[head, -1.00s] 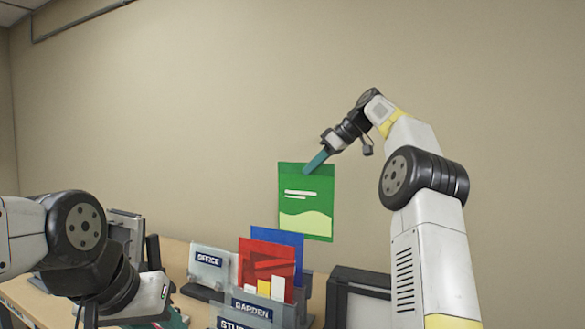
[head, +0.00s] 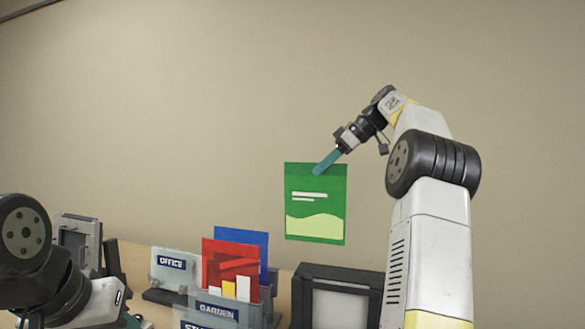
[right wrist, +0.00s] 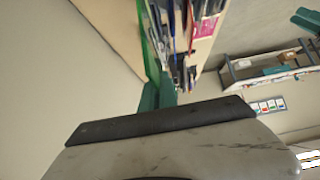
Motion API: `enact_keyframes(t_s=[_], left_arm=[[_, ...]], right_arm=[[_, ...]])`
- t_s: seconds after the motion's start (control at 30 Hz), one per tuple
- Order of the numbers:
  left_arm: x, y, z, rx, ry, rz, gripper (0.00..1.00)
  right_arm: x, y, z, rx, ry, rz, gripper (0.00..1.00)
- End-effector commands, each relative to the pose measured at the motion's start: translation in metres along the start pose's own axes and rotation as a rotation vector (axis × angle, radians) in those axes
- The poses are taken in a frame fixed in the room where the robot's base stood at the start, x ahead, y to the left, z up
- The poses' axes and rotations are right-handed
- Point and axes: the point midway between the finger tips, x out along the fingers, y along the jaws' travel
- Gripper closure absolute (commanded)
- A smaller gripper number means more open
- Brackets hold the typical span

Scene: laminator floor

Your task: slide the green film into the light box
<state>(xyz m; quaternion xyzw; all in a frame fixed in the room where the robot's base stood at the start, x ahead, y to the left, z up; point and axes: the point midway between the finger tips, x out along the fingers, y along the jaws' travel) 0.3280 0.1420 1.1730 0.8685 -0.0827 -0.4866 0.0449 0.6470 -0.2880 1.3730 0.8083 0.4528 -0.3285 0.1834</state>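The green film (head: 316,222), with white lines and a pale green patch, hangs almost upright in the air in the head view. My right gripper (head: 322,168) is shut on its top edge. In the right wrist view the green film (right wrist: 150,50) shows edge-on beyond the teal fingers (right wrist: 150,97). The light box (head: 338,273), a dark frame around a pale panel, stands on the bench below and slightly right of the film, clear of it. Its lower part is cut off. My left gripper (head: 130,321) is mostly out of frame at the bottom left; its fingers are unclear.
Left of the light box stand labelled holders: OFFICE (head: 172,264), GARDEN (head: 217,310) and another partly cut off. A red film (head: 228,262) and a blue film (head: 241,238) stand upright there. A grey framed device (head: 78,240) is farther left. The wall behind is bare.

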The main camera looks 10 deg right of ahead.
Motion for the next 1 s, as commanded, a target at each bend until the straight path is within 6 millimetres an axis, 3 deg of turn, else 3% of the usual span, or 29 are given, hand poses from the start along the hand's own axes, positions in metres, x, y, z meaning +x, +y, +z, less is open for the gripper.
enact_keyframes(t_s=[0.67, 1.0], left_arm=[[0.000, 0.000, 0.000, 0.000, 0.000, 0.000, 0.64], [0.000, 0.000, 0.000, 0.000, 0.000, 0.000, 0.64]], right_arm=[[-0.069, 0.000, 0.067, 0.002, 0.000, 0.004, 1.00], [-0.068, -0.048, 0.065, 0.001, -0.001, 0.001, 1.00]])
